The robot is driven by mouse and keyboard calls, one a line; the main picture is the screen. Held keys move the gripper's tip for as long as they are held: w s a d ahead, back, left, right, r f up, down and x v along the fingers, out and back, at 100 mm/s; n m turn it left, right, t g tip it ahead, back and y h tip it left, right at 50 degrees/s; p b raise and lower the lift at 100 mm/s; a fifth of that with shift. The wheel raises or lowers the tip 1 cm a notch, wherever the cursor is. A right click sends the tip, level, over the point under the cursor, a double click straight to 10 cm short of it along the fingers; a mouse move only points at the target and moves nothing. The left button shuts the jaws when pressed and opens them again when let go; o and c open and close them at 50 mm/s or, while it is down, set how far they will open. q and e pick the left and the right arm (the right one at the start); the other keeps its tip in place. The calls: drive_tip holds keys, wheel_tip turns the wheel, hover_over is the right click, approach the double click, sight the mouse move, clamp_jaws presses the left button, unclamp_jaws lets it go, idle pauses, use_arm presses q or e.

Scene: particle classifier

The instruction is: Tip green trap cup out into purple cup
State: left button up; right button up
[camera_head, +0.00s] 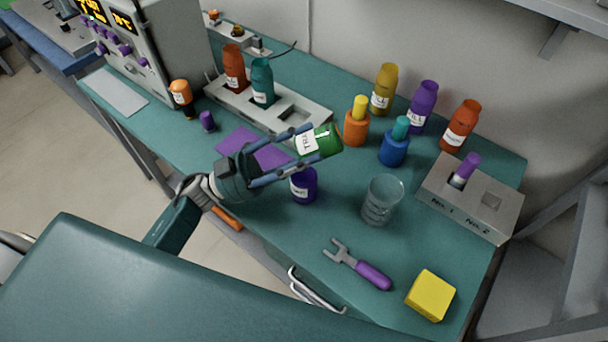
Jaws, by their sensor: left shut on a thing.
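My left gripper (314,143) is shut on the green trap cup (328,138), which has a white label. The cup is held above the table and lies tilted on its side, its green end toward the right. The purple cup (304,186) stands on the table just below and slightly left of the held cup, with a white label on its side. The gripper's lower finger passes close above its top, so its opening is mostly hidden. I cannot see what is inside either cup. My right gripper is not in view.
A glass beaker (381,200) stands to the right, with a fork tool (357,264) and a yellow block (430,295) nearer the front. Orange (357,127) and blue (394,147) bottles stand behind. A grey rack (300,117) and a two-hole box (471,197) also take up room.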

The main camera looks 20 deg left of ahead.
sight(302, 139)
use_arm(q)
drive_tip(key=shift+s+a+r+t+h+b, duration=0.15)
drive_tip(key=shift+r+t+h+b, duration=0.3)
drive_tip(key=shift+r, duration=0.8)
drive_tip(key=shift+a+r+t+h, duration=0.15)
drive_tip(key=shift+r+h, duration=0.4)
drive_tip(key=shift+r, duration=0.6)
drive_tip(key=shift+a+r+t+h, duration=0.1)
drive_tip(key=shift+r+h, duration=0.4)
drive_tip(key=shift+r, duration=0.6)
